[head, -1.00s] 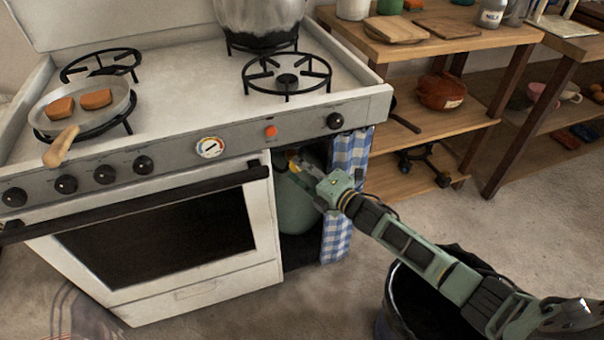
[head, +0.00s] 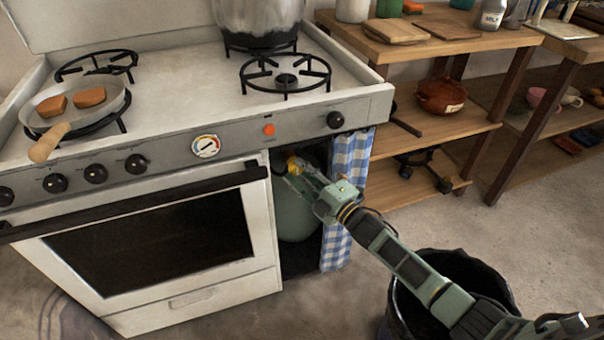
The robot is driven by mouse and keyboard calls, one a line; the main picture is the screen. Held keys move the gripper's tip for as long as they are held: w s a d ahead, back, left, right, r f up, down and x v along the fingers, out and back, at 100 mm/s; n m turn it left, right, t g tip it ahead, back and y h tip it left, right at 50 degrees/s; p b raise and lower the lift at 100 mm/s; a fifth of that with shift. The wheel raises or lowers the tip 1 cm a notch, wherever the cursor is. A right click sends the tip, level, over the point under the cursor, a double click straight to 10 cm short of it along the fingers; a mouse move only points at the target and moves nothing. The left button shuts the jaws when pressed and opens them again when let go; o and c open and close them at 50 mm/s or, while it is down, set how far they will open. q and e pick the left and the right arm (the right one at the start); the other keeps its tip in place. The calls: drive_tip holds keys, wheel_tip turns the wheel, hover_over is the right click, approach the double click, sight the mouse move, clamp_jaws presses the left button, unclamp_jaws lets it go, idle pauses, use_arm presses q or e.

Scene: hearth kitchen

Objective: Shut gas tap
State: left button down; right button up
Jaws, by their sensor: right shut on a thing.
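A green gas bottle (head: 298,215) stands in the open compartment at the right end of the stove, partly hidden by a blue checked curtain (head: 345,190) and my arm. My right gripper (head: 290,172) reaches in from the right and is shut on the tap. The fingertips are small and in shadow, so the tap's exact turn cannot be told. My left gripper is not in view.
The white stove (head: 180,90) holds a pan (head: 72,104) with two brown pieces and a large pot (head: 260,20). A black bin (head: 465,262) stands below my right arm. Wooden shelves (head: 430,110) stand to the right.

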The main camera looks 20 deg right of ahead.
drive_tip(key=shift+w+r, duration=0.15)
drive_tip(key=shift+r, duration=0.4)
drive_tip(key=o, duration=1)
drive_tip(key=shift+d, duration=0.1)
drive_tip(key=shift+f, duration=0.1)
drive_tip(key=shift+f, duration=0.2)
drive_tip(key=shift+s, duration=0.2)
drive_tip(key=shift+s+d+f, duration=0.1)
drive_tip(key=shift+s+f, duration=0.05)
drive_tip(key=shift+s, duration=0.15)
drive_tip(key=v, duration=1.1)
